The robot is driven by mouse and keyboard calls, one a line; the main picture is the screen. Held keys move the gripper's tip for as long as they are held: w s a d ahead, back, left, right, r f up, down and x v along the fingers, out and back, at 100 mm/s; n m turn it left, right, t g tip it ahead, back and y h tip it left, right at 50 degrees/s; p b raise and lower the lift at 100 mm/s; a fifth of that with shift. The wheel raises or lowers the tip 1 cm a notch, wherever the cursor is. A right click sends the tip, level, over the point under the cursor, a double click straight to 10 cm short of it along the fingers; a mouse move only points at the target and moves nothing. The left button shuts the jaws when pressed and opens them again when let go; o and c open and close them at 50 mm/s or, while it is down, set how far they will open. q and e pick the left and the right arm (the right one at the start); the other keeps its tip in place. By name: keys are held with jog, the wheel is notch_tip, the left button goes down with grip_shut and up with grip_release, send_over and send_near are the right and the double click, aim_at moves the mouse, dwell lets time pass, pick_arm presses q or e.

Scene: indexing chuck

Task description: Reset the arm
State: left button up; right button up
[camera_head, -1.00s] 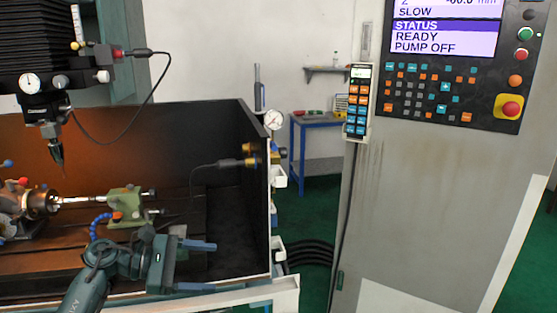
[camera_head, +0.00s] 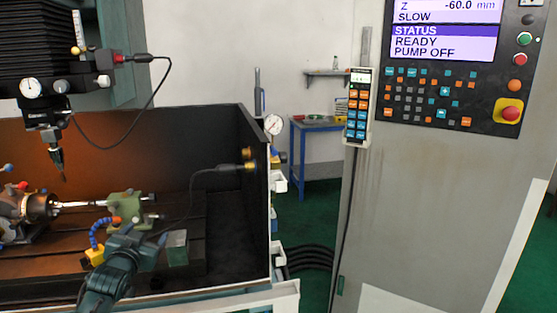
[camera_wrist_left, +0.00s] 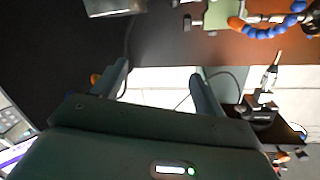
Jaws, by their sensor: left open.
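My left arm comes in from the bottom left of the head view. Its gripper (camera_head: 138,243) is over the front of the machine bed, apart from the spindle and chuck, and its fingers are hard to make out there. In the left wrist view the two fingers of the left gripper (camera_wrist_left: 160,84) stand wide apart, with nothing between them. The chuck (camera_head: 38,206) is at the far left, with a bar reaching to the green tailstock (camera_head: 125,206). The tailstock (camera_wrist_left: 217,14) also shows at the top of the wrist view. My right gripper is out of view.
A grey-green block (camera_head: 177,248) stands on the bed just right of the gripper. A blue hose (camera_head: 97,232) and a yellow piece (camera_head: 95,255) are close on its left. The spindle (camera_head: 56,158) hangs above the chuck. The control panel (camera_head: 450,75) stands right.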

pick_arm(q)
jog(key=s+d+f+g+h, duration=0.1)
jog(key=s+d+f, duration=0.4)
jog(key=s+f, duration=0.2)
jog(key=s+d+f+g+h, duration=0.1)
jog(key=s+d+f, duration=0.4)
jog(key=s, duration=0.6)
jog(key=s+d+f+g+h, duration=0.2)
jog(key=s+d+f, duration=0.3)
jog(key=s+f, duration=0.4)
jog(key=shift+d+m, duration=0.3)
jog(key=shift+m, duration=0.1)
jog(key=s+d, duration=0.1)
jog(key=s, duration=0.2)
jog(key=s+d+g, duration=0.1)
jog(key=s, duration=0.3)
jog(key=s+d+f+g, duration=0.1)
jog(key=s, duration=0.2)
jog(key=shift+s+d+n+h, duration=0.3)
jog(key=shift+s+d+h, duration=0.05)
jog(key=shift+h, duration=0.05)
jog(key=shift+c, duration=0.2)
